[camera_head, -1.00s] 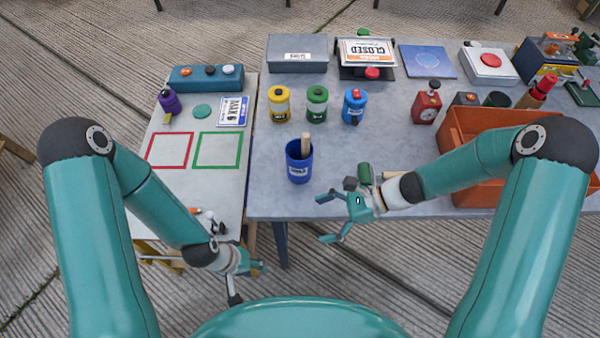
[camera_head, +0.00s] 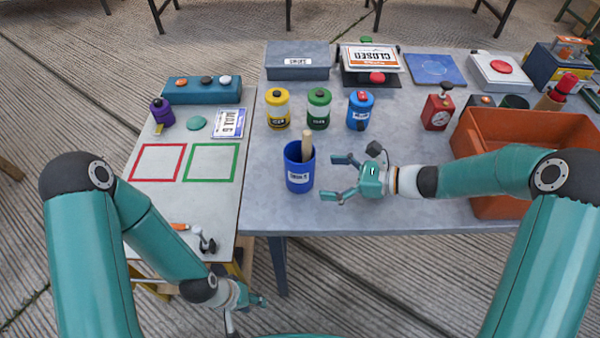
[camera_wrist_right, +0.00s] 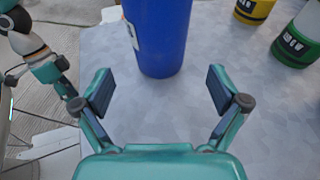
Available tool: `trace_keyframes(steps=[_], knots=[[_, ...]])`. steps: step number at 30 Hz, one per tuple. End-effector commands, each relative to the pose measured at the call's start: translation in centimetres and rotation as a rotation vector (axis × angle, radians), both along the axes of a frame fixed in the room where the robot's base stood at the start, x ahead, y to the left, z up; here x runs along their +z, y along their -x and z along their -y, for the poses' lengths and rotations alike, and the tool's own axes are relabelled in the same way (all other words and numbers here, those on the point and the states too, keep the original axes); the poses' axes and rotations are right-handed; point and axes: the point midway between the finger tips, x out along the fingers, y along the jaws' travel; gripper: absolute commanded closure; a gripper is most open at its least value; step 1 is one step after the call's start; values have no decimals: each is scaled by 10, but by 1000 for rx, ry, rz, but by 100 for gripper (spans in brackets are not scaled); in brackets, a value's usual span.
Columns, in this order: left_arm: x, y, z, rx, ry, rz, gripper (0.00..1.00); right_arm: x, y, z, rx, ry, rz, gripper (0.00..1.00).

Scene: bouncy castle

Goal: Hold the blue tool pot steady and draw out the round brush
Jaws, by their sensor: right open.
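The blue tool pot (camera_head: 299,174) stands upright near the front edge of the grey table, with a white label on its side. A pale wooden handle (camera_head: 307,143) sticks up out of it; the brush end is hidden inside. My right gripper (camera_head: 337,177) is open, just right of the pot, fingers toward it. In the right wrist view the pot (camera_wrist_right: 158,35) is ahead of the spread fingers (camera_wrist_right: 160,92), apart from them. My left gripper (camera_head: 250,306) hangs low by the front of the white board, apart from the pot; its fingers are too small to judge.
Yellow (camera_head: 278,109), green (camera_head: 319,109) and blue (camera_head: 360,110) canisters stand behind the pot. An orange crate (camera_head: 520,130) is at the right. The white board (camera_head: 150,205) at the left has red and green squares. Table surface around the pot is clear.

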Motion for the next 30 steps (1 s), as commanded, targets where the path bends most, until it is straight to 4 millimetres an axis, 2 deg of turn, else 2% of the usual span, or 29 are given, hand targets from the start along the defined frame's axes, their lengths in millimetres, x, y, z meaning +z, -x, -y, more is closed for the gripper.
trace_keyframes(steps=[6, 12, 18, 27, 30], knots=[[-16, 0, 0, 0, 0, 0, 60, -14, -9, -31, 3, 0, 0, 3], [-25, 0, 0, 0, 0, 0, 60, -19, -15, -50, 3, 1, 1, 3], [-29, 0, 0, 0, 0, 0, 60, -20, -18, -59, 0, 0, 0, 3], [-28, 0, 0, 0, 0, 0, 60, -20, -19, -60, 0, 1, 0, 3], [-28, 0, 0, 0, 0, 0, 60, -20, -19, -60, 0, 1, 0, 18]])
